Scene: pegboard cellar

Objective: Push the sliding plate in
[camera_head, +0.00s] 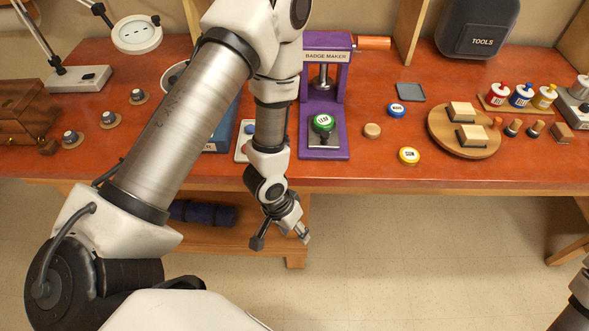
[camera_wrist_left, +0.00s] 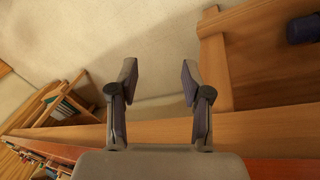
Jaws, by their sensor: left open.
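The purple badge maker (camera_head: 340,85) stands at the table's front, with its orange handle (camera_head: 373,43) pointing right. Its sliding plate (camera_head: 323,141) is a grey piece low on the purple base, forward of the press column, and a green badge (camera_head: 322,122) sits on it. My left gripper (camera_head: 281,239) is open and empty, below and in front of the table's front edge, apart from the badge maker. Its two spread fingers also show in the left wrist view (camera_wrist_left: 158,80), with nothing between them. My right gripper is out of view.
The red-brown table (camera_head: 380,170) has a wooden front edge above a lower shelf holding a navy roll (camera_head: 203,212). My left arm covers the table's left-middle.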

